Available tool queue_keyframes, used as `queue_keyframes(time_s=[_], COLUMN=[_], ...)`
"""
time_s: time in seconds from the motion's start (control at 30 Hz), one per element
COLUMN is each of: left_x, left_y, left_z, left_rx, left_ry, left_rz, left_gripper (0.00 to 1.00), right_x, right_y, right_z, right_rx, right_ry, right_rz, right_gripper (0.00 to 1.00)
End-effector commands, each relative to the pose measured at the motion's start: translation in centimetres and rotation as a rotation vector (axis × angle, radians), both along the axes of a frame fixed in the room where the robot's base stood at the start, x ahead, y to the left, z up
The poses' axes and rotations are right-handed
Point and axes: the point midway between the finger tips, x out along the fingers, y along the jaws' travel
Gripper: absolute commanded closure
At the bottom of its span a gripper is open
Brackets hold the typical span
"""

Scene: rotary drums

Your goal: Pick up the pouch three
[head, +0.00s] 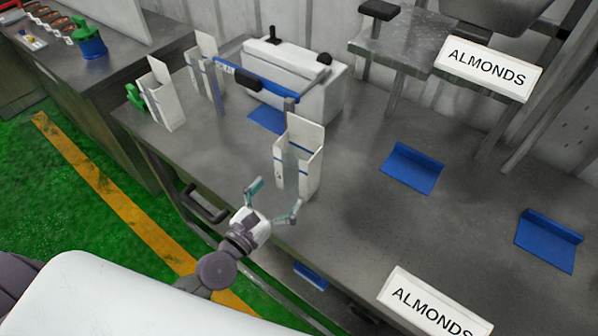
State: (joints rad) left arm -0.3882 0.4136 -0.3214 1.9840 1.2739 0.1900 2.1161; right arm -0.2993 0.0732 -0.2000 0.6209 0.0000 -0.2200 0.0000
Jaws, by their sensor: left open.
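Three white, open-topped pouch-like packs with blue stripes stand upright on the grey metal table. The nearest pack (309,172) is at the middle of the table, near its front edge. Two more, the far-left pack (167,105) and the pack beside it (204,72), stand to the left. I cannot tell which one is pouch three. My left gripper (276,198) is open and empty at the table's front edge, its fingers spread just in front of the nearest pack and apparently apart from it. My right gripper is not in view.
The grey table (360,230) carries blue angled holders (412,168) and (549,240) to the right, with bare surface between. A white machine (300,75) with a blue bar stands behind. ALMONDS signs (488,70) and (430,308) are at the right. A green object (135,97) is at the left.

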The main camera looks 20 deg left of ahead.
Motion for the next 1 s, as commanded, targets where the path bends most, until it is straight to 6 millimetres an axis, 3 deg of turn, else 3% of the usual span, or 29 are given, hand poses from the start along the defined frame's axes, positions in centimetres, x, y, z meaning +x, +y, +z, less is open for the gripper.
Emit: queue_keyframes(time_s=[0.6, 0.9, 1.0], left_x=[6.9, 7.3, 7.3], left_y=[-1.8, -2.0, -2.0], left_z=[0.1, -0.1, -0.1], left_rx=[0.004, 0.003, 0.004], left_ry=[-0.001, 0.000, 0.000], left_rz=[0.000, -0.001, -0.001], left_gripper=[0.00, 0.00, 0.15], right_x=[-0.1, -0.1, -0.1], right_y=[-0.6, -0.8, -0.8], right_z=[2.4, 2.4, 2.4], right_rx=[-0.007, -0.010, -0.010], right_ry=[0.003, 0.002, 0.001], right_rz=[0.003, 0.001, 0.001], right_gripper=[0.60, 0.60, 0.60])
